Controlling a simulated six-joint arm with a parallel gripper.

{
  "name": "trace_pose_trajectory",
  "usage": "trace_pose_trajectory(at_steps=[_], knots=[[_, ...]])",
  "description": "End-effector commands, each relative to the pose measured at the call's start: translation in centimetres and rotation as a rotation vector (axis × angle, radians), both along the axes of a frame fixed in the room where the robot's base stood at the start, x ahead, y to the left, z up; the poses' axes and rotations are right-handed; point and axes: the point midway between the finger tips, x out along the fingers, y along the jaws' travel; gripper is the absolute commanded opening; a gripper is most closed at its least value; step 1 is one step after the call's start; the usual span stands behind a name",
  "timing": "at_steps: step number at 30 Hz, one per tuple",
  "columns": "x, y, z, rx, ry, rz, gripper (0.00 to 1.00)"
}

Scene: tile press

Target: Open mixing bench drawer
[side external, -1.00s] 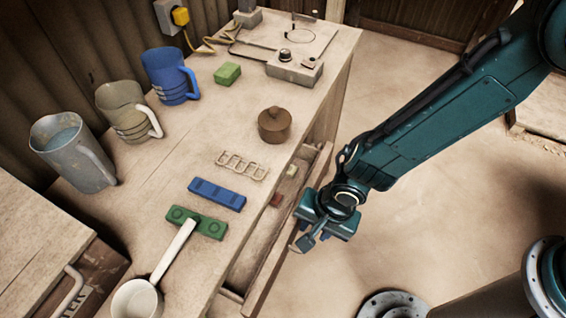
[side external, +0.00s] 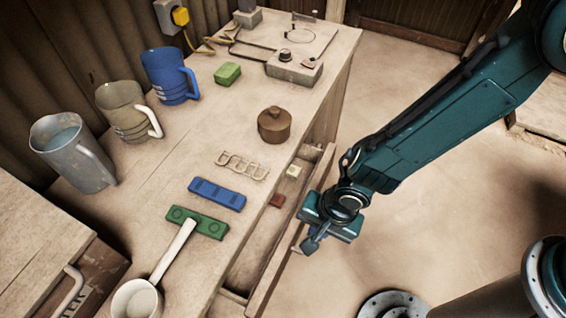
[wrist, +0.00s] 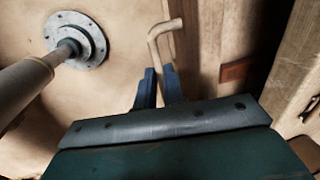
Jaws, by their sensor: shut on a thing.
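The wooden mixing bench (side external: 175,160) has its drawer (side external: 268,278) pulled partly out, with a gap showing between the bench edge and the drawer front. My gripper (side external: 312,243) is at the outer face of the drawer front. In the wrist view my gripper's blue fingers (wrist: 158,85) are shut on the bent drawer handle (wrist: 163,27), whose far end sticks out past the fingertips. The handle is mostly hidden by my gripper in the side view. Inside the drawer lie a red block (side external: 277,200) and a pale block (side external: 293,171).
On the bench top are a brown lidded pot (side external: 274,126), wire loops (side external: 242,165), a blue block (side external: 217,194), a green block (side external: 197,222), a white ladle (side external: 137,299) and several jugs. The floor (side external: 430,190) right of the drawer is clear.

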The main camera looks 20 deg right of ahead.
Motion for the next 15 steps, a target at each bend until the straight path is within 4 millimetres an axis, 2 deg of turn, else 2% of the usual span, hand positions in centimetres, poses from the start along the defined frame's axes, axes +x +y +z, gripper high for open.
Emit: trace_pose_trajectory(at_steps=[15], knots=[[-5.0, -5.0, -0.1, -0.005, 0.005, -0.001, 0.0]])
